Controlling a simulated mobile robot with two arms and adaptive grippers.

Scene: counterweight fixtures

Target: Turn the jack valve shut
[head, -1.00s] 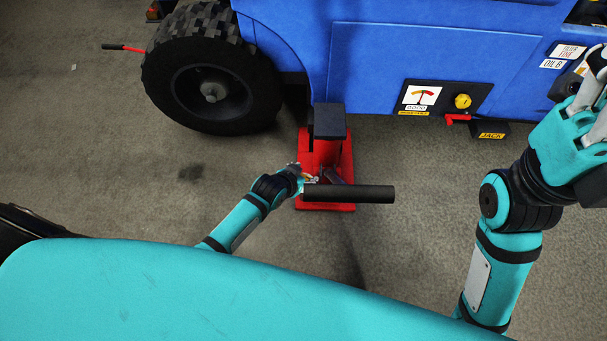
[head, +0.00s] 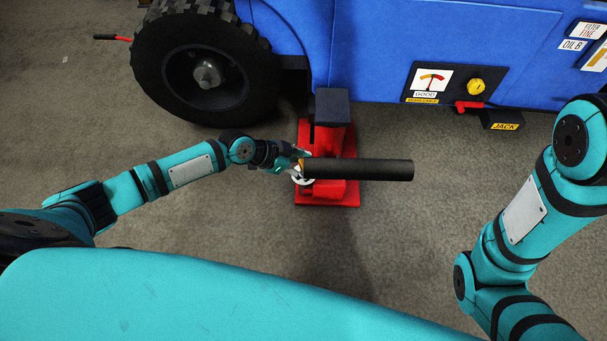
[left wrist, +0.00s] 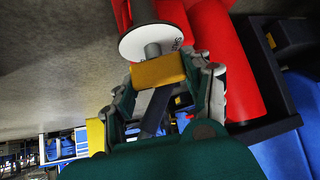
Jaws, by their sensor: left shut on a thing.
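The red jack (head: 350,143) stands on the floor beside the blue vehicle, with a black top block (head: 332,105) and a black bar (head: 370,169) across its front. At its left front is the valve, with a white dial disc (head: 303,181) that also shows in the left wrist view (left wrist: 135,45), bearing partly hidden lettering. A grey stem joins the disc to a yellow valve handle (left wrist: 158,70). My left gripper (head: 299,162) is shut on this handle; its fingers sit on either side of it. My right gripper is outside the frames.
A large black wheel (head: 165,75) is left of the jack. The blue vehicle (head: 385,45) blocks the back. Its panel carries a gauge (head: 432,82), a yellow knob (head: 476,87) and a red lever (head: 468,106). The floor left of the jack is clear.

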